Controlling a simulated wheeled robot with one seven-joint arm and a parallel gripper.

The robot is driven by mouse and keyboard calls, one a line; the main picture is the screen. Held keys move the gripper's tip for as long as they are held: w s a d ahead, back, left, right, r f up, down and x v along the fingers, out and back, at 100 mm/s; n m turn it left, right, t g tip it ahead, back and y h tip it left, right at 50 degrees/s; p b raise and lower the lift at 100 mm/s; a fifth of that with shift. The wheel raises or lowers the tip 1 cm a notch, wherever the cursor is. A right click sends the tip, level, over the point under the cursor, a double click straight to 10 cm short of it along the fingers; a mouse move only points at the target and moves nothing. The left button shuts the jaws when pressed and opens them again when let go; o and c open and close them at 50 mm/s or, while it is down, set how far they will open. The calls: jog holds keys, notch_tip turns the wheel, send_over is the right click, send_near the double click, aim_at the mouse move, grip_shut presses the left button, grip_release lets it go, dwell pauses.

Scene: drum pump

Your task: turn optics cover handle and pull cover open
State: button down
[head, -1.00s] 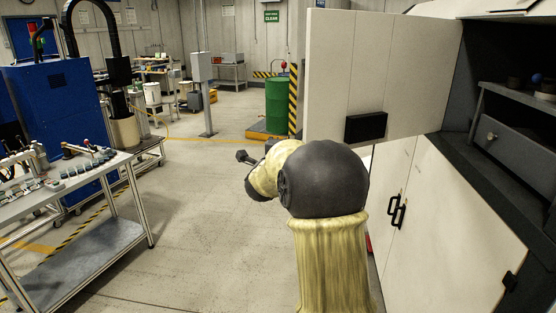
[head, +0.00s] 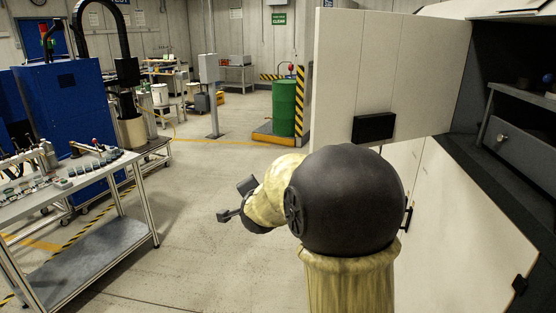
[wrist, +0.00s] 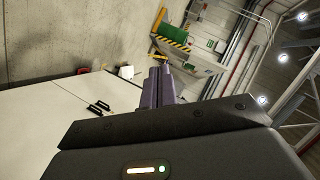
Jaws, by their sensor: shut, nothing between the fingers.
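A white panel, which looks like the optics cover (head: 415,70), stands swung out from the machine in the head view. The dark interior behind it is exposed. Its black block-shaped handle (head: 373,127) sits at the panel's lower edge. How far the handle is turned cannot be told.
White lower doors (head: 460,220) stand below the opening, partly hidden by my arm. Their black handles show in the wrist view (wrist: 98,108). A trolley with small parts (head: 105,245) is at the left. A green drum (head: 286,108) stands behind. The floor between is clear.

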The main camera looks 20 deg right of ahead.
jog(key=s+a+f+n+g+y, duration=0.1)
jog(key=s+a+f+n+g, duration=0.1)
jog(key=s+f+n, duration=0.3)
jog(key=s+a+f+n+g+y, duration=0.1)
jog(key=s+a+f+n+g, duration=0.2)
jog(key=s, duration=1)
jog(key=s+a+f+n+g+y, duration=0.2)
jog(key=s+a+f+n+g, duration=0.1)
jog(key=s+f+n+g, duration=0.2)
jog(key=s+f+n, duration=0.2)
jog(key=s+f, duration=0.1)
jog(key=shift+s+a+g, duration=0.15)
jog(key=shift+s+g, duration=0.15)
jog(key=shift+s, duration=0.1)
jog(key=shift+w, duration=0.1)
